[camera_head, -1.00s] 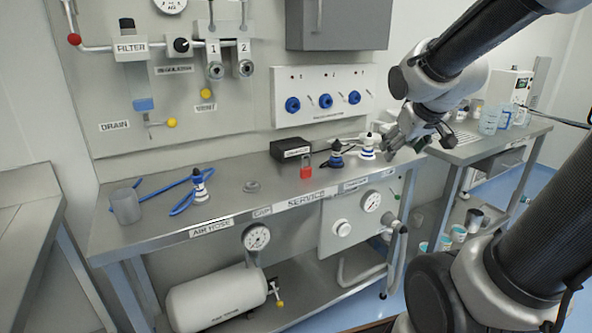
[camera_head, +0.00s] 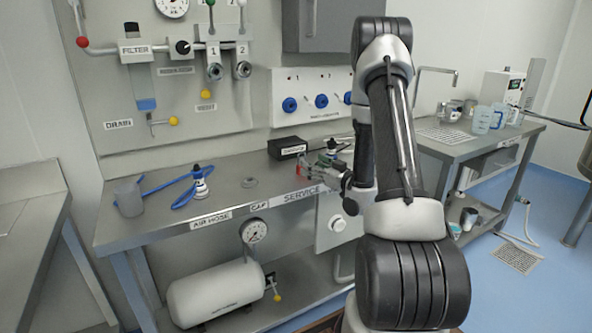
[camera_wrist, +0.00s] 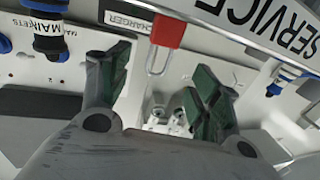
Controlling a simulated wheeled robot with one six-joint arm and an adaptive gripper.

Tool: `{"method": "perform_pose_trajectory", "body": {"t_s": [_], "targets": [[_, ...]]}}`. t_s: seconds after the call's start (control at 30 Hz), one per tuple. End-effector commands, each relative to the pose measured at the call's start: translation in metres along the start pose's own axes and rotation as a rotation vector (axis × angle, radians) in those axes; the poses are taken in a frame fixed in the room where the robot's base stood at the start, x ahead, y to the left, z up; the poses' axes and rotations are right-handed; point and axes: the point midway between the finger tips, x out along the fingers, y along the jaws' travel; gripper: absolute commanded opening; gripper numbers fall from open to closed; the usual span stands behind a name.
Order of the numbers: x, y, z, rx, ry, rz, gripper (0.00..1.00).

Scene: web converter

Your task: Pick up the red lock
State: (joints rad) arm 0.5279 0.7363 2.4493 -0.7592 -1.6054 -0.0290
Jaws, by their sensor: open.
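The red lock (camera_head: 302,168) is on the steel bench in front of the black box, partly hidden by my gripper in the head view. In the wrist view the red lock (camera_wrist: 168,30) shows its red body at top centre, with its thin metal shackle pointing down the picture. My gripper (camera_wrist: 160,72) is open, with a dark green finger on each side. The shackle's end appears in the gap between the fingertips, and the body appears beyond them. I cannot tell whether either finger touches it. In the head view my gripper (camera_head: 328,168) is just right of the lock.
A black box (camera_head: 287,148) stands behind the lock. A blue-and-white fitting (camera_wrist: 46,30) shows left in the wrist view, another (camera_wrist: 290,76) right.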

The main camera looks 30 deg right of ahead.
Motion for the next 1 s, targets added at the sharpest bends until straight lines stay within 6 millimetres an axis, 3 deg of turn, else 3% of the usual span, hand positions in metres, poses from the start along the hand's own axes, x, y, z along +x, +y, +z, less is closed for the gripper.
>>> {"method": "perform_pose_trajectory", "body": {"t_s": [0.4,0.7,1.0], "targets": [[0.06,0.0,0.001,-0.002,-0.002,-0.003,0.63],[0.067,0.001,0.001,-0.001,-0.002,0.001,0.63],[0.066,0.001,0.001,-0.001,-0.003,0.0,0.12]]}}
